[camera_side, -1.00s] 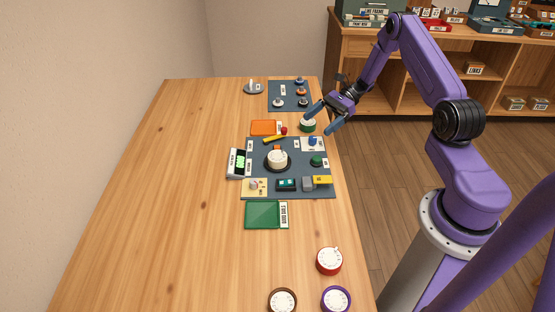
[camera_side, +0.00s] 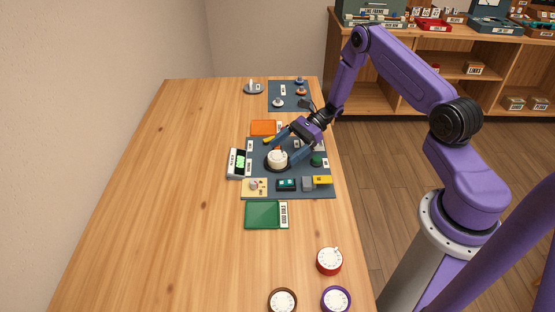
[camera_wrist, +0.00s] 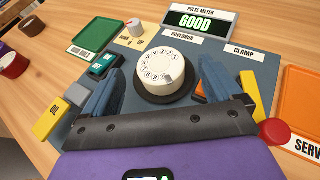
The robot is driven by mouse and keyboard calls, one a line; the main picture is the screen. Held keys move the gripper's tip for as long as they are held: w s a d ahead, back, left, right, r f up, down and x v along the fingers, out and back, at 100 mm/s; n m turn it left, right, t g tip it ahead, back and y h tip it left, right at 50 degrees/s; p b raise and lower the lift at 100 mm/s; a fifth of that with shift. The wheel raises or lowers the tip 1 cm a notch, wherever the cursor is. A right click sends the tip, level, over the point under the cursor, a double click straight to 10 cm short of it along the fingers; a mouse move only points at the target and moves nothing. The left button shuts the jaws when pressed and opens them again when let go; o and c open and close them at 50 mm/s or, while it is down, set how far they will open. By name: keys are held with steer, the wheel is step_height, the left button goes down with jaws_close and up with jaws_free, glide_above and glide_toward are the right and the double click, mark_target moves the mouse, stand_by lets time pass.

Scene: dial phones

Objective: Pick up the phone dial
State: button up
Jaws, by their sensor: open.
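The phone dial (camera_wrist: 168,68) is a cream disc with a ring of numbers. It sits on a dark round base on the dark work mat. In the side view the same dial (camera_side: 277,158) is near the middle of the mat. My gripper (camera_wrist: 158,80) is open, with one blue finger on each side of the dial in the wrist view. In the side view my gripper (camera_side: 284,147) is low over the mat beside the dial. I cannot tell whether a finger touches it.
A pulse meter (camera_wrist: 200,20) reads GOOD behind the dial. A green tray (camera_side: 263,214) and an orange tray (camera_side: 263,127) flank the mat. The table's left side is clear.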

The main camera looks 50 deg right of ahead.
mark_target(278, 159)
steer(key=shift+x, duration=1.25)
steer(key=shift+r, duration=0.1)
steer(key=c, duration=1.2)
